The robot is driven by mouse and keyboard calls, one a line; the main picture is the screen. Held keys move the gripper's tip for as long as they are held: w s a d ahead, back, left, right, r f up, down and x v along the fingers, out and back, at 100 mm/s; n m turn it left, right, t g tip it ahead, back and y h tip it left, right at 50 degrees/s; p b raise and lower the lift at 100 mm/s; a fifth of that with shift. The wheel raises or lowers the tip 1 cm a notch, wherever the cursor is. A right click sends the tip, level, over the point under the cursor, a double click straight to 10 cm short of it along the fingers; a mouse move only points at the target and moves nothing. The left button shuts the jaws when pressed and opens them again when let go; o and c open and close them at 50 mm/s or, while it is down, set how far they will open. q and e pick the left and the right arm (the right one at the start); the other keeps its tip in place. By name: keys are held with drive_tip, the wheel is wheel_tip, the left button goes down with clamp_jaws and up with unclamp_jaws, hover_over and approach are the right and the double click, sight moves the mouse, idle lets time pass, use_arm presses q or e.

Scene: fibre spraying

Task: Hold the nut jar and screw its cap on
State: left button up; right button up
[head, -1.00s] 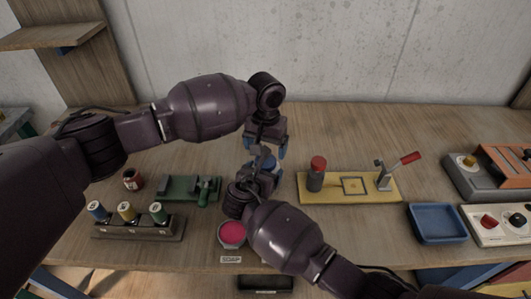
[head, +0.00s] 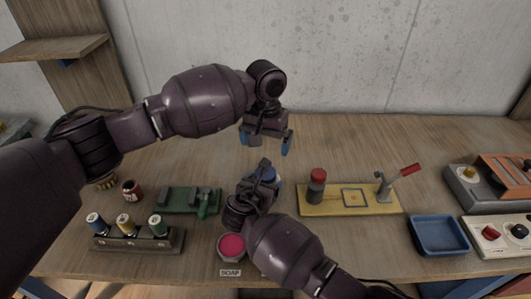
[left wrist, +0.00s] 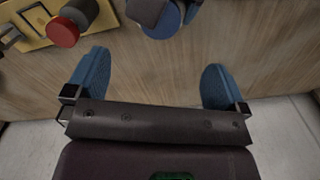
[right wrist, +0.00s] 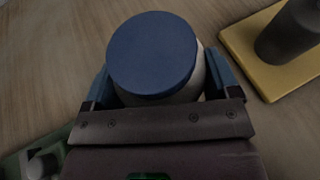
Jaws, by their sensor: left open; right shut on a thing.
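The nut jar, a pale jar (right wrist: 190,88) with a blue cap (right wrist: 150,52) on top, sits between the fingers of my right gripper (right wrist: 165,90). How tightly the cap sits cannot be told. In the head view the cap (head: 271,174) shows partly behind my right gripper (head: 264,182), which is shut on the jar; the jar body is mostly hidden. My left gripper (head: 265,141) is open and empty, above and behind the jar. In the left wrist view the cap (left wrist: 163,22) shows at the top edge, beyond the open left fingers (left wrist: 155,85).
A green fixture (head: 180,200) and a spool rack (head: 135,240) are left. A pink soap pot (head: 231,247) is in front. The back of the table is clear.

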use_arm(q)
wheel_tip(320, 180, up, 7)
drive_tip(key=shift+f, duration=0.2)
use_arm(e)
drive_tip(key=o, duration=1.6)
use_arm(q)
drive_tip(key=shift+r, duration=0.25)
use_arm(e)
drive_tip(key=v, duration=1.1)
